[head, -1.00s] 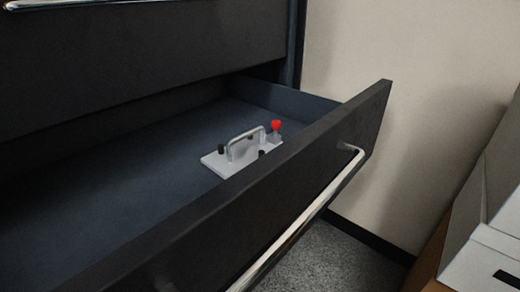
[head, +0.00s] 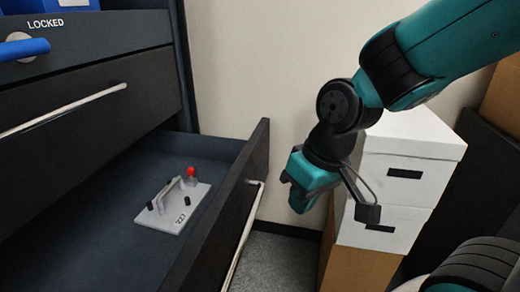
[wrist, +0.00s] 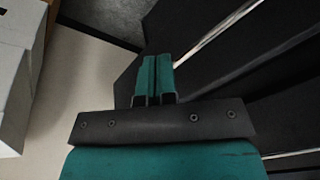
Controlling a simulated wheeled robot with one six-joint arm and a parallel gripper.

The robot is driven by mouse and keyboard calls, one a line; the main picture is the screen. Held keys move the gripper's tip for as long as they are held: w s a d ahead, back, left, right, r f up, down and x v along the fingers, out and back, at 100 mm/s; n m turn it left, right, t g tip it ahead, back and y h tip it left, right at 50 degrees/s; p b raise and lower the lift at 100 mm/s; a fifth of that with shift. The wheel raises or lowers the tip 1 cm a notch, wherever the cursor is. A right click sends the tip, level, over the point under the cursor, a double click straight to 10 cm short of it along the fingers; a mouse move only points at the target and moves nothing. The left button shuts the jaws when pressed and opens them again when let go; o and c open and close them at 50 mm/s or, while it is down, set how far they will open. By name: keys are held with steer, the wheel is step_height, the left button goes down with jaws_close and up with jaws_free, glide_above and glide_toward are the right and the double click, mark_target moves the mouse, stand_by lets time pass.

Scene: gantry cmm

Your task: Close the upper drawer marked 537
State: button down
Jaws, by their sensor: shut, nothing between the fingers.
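An open dark drawer (head: 250,165) sticks out from the cabinet in the head view, with a chrome bar handle (head: 243,235) on its front. I cannot read 537 on its front. Inside lies a light grey plate (head: 172,218) with a metal handle, black knobs, a red knob and a small, unclear label. My gripper (head: 303,203) is to the right of the drawer front, apart from it, its fingers shut and empty. In the wrist view the teal fingers (wrist: 153,70) are together, with dark drawer fronts and chrome bars beyond and to the right.
A shut drawer (head: 90,105) with a chrome bar is above the open one. Over it is a panel marked LOCKED (head: 45,22) with a blue handle (head: 24,48). White boxes (head: 405,150) stand at right, behind my arm. Carpet shows between the drawer and boxes.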

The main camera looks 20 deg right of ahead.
steer(key=w+d+r+m+h+p, duration=0.1)
steer(key=w+d+r+m+p, duration=0.2)
steer(key=w+d+r+p, duration=0.3)
steer(key=w+d+f+m+t+y+p, duration=0.2)
steer(key=w+d+f+m+t+y, duration=0.35)
steer(key=w+f, duration=0.55)
steer(key=w+a+f+m+g+p, duration=0.1)
steer(key=w+a+f+p, duration=0.2)
steer(key=w+a+f, duration=0.3)
steer(key=shift+a+f+m, duration=0.35)
steer(key=shift+a+f, duration=0.5)
steer(key=shift+f, duration=0.1)
steer(key=shift+w+g+y, duration=0.15)
steer(key=shift+g+y, duration=0.1)
